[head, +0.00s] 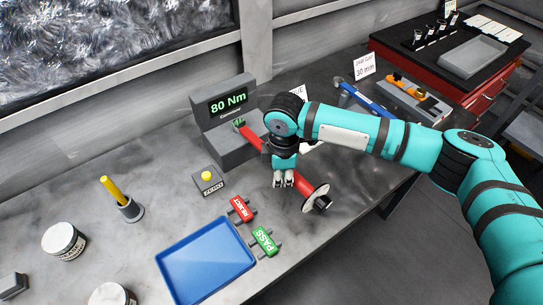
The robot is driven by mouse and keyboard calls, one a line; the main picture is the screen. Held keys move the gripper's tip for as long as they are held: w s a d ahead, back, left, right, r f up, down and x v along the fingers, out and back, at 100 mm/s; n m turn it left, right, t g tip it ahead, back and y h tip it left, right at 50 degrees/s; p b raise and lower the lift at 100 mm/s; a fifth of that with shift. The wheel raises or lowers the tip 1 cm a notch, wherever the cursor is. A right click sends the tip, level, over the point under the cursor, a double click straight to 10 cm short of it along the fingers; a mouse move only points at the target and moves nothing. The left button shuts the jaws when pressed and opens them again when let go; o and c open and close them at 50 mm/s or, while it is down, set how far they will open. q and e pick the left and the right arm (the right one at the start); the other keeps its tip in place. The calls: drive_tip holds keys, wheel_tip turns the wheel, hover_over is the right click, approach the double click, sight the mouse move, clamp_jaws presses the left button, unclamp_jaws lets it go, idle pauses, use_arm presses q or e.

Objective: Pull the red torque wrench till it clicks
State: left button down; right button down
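The red torque wrench (304,188) runs from the grey tester (230,137), whose green display reads 80 Nm, toward the front right. It ends in a pale disc and a dark knob. My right gripper (283,180) points down at the wrench's handle and hides its middle part. The fingertips look close together, but I cannot tell whether they are closed around the handle or just beside it. My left gripper is not in view.
A blue tray (206,262), a red REJECT tag (239,209) and a green PASS tag (264,240) lie in front. A yellow-button ZERO box (208,181) sits beside the tester. A blue-handled tool (362,98) lies behind my arm. A yellow marker (112,190) stands left.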

drive_tip(key=shift+s+a+p, duration=0.45)
drive_tip(key=shift+s+a, duration=0.25)
drive_tip(key=shift+a, duration=0.2)
wheel_tip(320, 180, up, 9)
drive_tip(key=p, duration=0.6)
drive_tip(key=shift+p, duration=0.35)
